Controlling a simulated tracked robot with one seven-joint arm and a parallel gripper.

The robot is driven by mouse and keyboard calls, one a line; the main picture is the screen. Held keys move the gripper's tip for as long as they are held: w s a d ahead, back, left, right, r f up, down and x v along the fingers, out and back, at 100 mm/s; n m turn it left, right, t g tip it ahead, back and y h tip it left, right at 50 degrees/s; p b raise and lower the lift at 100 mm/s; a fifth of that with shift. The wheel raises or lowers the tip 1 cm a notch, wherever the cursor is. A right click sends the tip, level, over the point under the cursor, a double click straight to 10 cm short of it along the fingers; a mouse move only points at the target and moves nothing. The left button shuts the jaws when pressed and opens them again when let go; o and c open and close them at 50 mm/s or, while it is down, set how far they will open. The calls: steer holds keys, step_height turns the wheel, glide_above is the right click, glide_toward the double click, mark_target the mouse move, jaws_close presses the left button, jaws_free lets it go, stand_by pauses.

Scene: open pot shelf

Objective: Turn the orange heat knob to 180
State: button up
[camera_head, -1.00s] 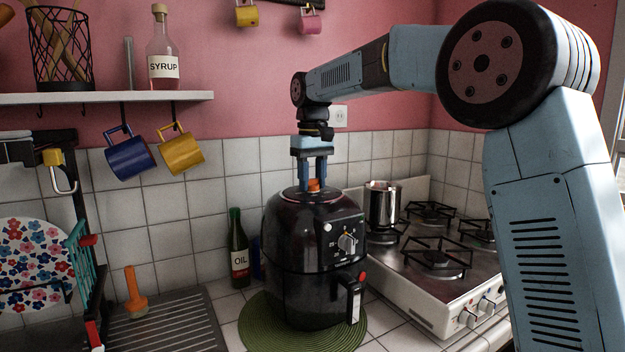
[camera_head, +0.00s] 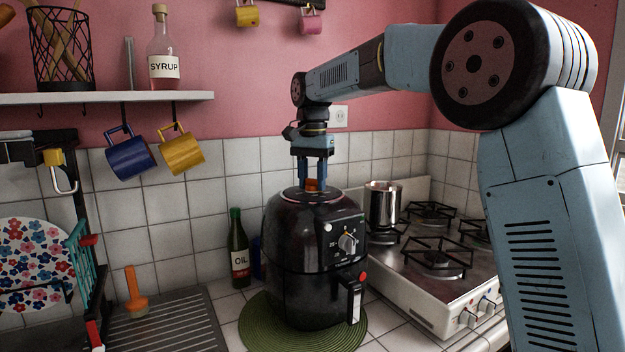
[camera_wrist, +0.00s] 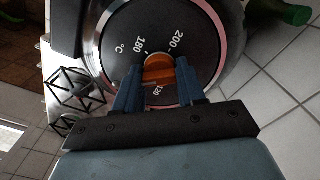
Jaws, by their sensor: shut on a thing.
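The black air fryer (camera_head: 290,255) stands on a green round mat (camera_head: 262,330). The orange heat knob (camera_head: 312,184) sits on its top; it also shows in the wrist view (camera_wrist: 158,73). Around it the dial carries white marks; 180, 200, 120 and °C are readable. The 180 mark (camera_wrist: 139,46) lies just above and left of the knob, and 200 above and right. My gripper (camera_head: 313,187) points straight down with a blue finger on each side of the knob, shut on it. In the wrist view I cannot make out the knob's pointer clearly.
A second, pale knob (camera_head: 348,242) is on the fryer's front. An oil bottle (camera_head: 238,250) stands to its left, a gas stove (camera_head: 430,290) with a steel pot (camera_head: 382,207) to its right. Mugs hang under the shelf (camera_head: 100,98) at left.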

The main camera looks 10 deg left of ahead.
steer(key=m, duration=0.6)
steer(key=shift+w, duration=0.1)
steer(key=m, duration=0.5)
steer(key=shift+m, duration=0.3)
stand_by(0.3)
steer(key=o, duration=1.1)
steer(key=shift+c, duration=0.2)
step_height(320, 180, up, 14)
steer(key=shift+f, duration=0.2)
